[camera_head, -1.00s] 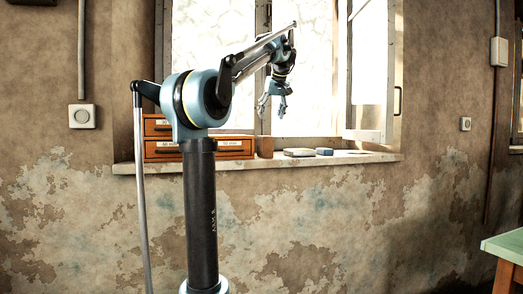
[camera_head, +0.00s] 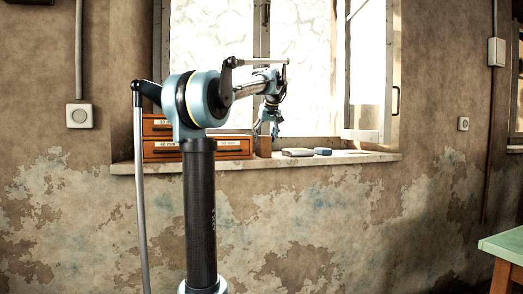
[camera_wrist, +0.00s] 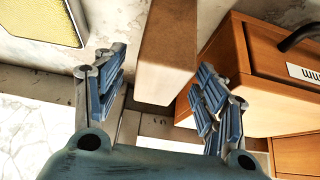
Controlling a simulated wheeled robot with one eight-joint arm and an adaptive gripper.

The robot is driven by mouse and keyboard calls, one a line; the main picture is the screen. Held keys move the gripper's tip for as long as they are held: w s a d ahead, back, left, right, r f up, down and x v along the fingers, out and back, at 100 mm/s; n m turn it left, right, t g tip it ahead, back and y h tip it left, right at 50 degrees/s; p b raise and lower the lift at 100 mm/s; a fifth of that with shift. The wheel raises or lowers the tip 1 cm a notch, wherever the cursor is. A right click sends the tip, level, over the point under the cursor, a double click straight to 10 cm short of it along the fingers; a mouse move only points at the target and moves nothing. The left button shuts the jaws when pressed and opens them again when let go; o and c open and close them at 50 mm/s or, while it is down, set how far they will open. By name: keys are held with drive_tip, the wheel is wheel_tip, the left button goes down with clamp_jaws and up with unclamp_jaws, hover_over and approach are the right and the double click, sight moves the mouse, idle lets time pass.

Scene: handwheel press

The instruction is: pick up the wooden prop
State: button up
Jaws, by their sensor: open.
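The wooden prop (camera_head: 264,147) is a brown upright block on the window sill, just right of the drawer boxes. In the wrist view the wooden prop (camera_wrist: 168,45) extends from the top edge into the space between my fingers. My gripper (camera_head: 266,134) hangs from my arm, pointing down, around the height of the prop's upper part. In the wrist view my gripper (camera_wrist: 161,72) is open, with one blue-padded finger to each side of the prop. I see a gap on the left side; the right finger looks close to the prop, and I cannot tell if it touches.
An orange-brown drawer box (camera_head: 198,148) stands close left of the prop; in the wrist view this drawer box (camera_wrist: 265,75) is beside my right finger. A pale flat block (camera_head: 297,152) and a blue block (camera_head: 323,151) lie right on the sill (camera_head: 365,157). The window is behind.

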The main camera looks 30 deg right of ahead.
sight(263, 145)
drive_tip(key=shift+s+x, duration=0.1)
drive_tip(key=shift+x, duration=1.1)
drive_tip(key=shift+s+x, duration=0.15)
drive_tip(key=shift+x, duration=1)
drive_tip(key=shift+a+f, duration=0.1)
drive_tip(key=shift+f, duration=0.05)
drive_tip(key=shift+c, duration=0.2)
drive_tip(key=c, duration=1.3)
